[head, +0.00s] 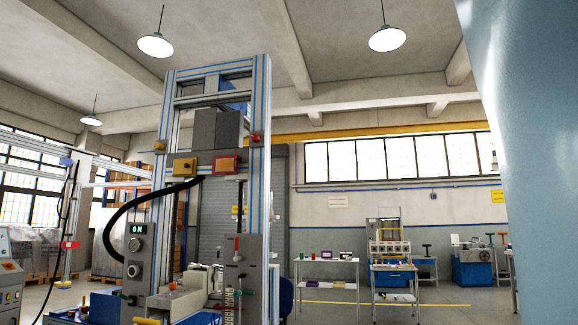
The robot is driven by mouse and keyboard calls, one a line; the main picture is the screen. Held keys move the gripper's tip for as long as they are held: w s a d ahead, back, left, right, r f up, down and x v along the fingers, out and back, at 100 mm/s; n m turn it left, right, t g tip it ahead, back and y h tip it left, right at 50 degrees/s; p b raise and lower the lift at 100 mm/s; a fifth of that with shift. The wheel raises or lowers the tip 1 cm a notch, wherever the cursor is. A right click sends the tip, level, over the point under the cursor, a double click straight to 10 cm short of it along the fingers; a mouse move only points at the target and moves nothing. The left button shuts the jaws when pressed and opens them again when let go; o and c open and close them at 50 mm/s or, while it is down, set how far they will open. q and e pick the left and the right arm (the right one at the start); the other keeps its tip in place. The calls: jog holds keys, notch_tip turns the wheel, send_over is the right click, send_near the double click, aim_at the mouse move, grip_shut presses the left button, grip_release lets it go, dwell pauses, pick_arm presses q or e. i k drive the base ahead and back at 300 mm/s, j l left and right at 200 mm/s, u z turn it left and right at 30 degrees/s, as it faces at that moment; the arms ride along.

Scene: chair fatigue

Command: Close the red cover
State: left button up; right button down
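A test machine with an aluminium frame (262,120) stands left of centre. A red box-like part with a yellowish face (226,165) sits on its crossbar; it may be the red cover, but I cannot tell whether it is open or shut. A yellow box (184,167) with a dark knob is beside it on the left. A small red knob (256,138) is on the right upright, and a thin red-tipped lever (237,243) is lower down. Neither of my grippers shows in the head view.
A grey control box reading "ON" (136,245) hangs on the machine's left, with a black hose above. White tables (327,262) and a blue machine (472,264) stand further back. A large, close pale-blue surface (535,130) blocks the upper right; I cannot tell what it is.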

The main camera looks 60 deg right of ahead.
aim_at(240, 159)
jog(key=k+l+z, duration=0.15)
jog(key=l+z, duration=0.15)
jog(key=l, duration=0.15)
jog(key=k+l+z, duration=0.1)
jog(key=l+z, duration=0.15)
jog(key=l, duration=0.15)
jog(key=l+z, duration=0.3)
jog(key=l, duration=0.9)
